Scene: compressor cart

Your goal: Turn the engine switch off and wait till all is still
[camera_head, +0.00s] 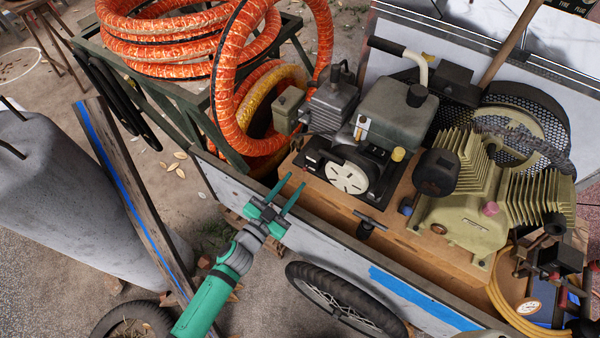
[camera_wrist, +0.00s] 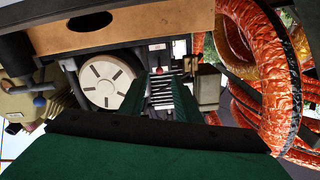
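The engine (camera_head: 345,172) sits on the wooden cart deck, with a round white slotted starter cover (camera_head: 347,178) on its near side. In the wrist view the same starter cover (camera_wrist: 104,84) shows left of my fingers. A small red part (camera_wrist: 157,75) shows between the fingertips there; I cannot tell if it is the engine switch or how it is set. In the head view I cannot make out the switch. My gripper (camera_head: 294,180) is open and empty, its green fingers spread, near the cart's edge and pointing toward the engine. It shows in the wrist view too (camera_wrist: 160,88).
Orange ribbed hoses (camera_head: 180,45) lie on a green rack at upper left. A finned compressor (camera_head: 465,215) stands right of the engine. The cart's side wall (camera_head: 335,250) and wheel (camera_head: 345,295) lie near my gripper. A black T-handle (camera_head: 368,222) stands at the deck's near edge.

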